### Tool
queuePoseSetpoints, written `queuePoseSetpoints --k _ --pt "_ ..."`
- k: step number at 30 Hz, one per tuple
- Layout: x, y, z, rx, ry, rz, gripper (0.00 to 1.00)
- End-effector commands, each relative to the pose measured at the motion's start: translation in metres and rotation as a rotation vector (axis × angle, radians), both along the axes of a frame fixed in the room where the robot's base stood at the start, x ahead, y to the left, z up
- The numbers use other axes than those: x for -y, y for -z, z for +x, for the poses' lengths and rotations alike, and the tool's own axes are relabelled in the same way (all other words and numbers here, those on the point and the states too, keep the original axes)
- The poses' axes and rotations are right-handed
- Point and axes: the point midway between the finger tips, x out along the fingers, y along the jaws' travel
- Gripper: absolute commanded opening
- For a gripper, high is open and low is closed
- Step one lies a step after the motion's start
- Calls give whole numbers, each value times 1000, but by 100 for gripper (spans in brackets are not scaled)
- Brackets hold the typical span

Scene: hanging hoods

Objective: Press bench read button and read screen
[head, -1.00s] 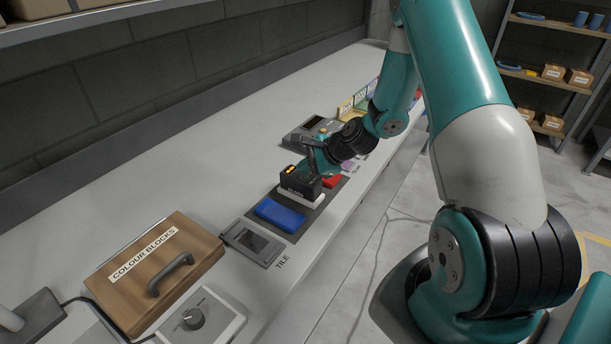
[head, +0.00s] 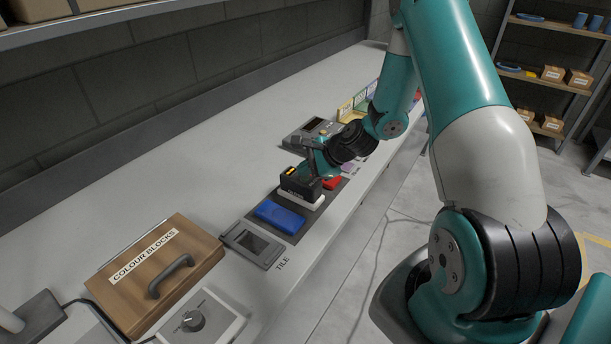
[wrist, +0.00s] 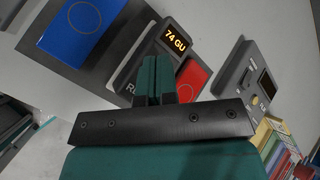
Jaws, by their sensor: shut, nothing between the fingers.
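A black handheld meter (head: 299,186) stands on a white slab on the bench, between a blue block and a red block. Its lit screen (wrist: 176,40) reads "74 GU" in orange in the wrist view. A label starting with "R" on the meter is mostly hidden by my fingers. My gripper (wrist: 157,64) is shut and empty, with its fingertips over the top of the meter, beside the screen. I cannot tell whether the tips touch it, and any button under them is hidden. My gripper also shows in the head view (head: 309,168).
The blue block (head: 279,216) and red block (head: 332,182) lie on a dark mat. A grey unit (head: 311,131) with a dark screen stands behind. Nearer are a flat "TILE" holder (head: 252,243) and a wooden "COLOUR BLOCKS" box (head: 152,270).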

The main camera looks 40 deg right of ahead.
Motion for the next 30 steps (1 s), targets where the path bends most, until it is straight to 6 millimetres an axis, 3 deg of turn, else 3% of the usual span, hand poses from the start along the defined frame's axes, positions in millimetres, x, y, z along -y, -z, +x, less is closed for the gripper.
queuePoseSetpoints --k 3,17,30 --pt "0 -9 0 0 0 0 0" --pt "0 -14 0 1 1 0 0" --pt "0 -57 0 0 0 0 0"
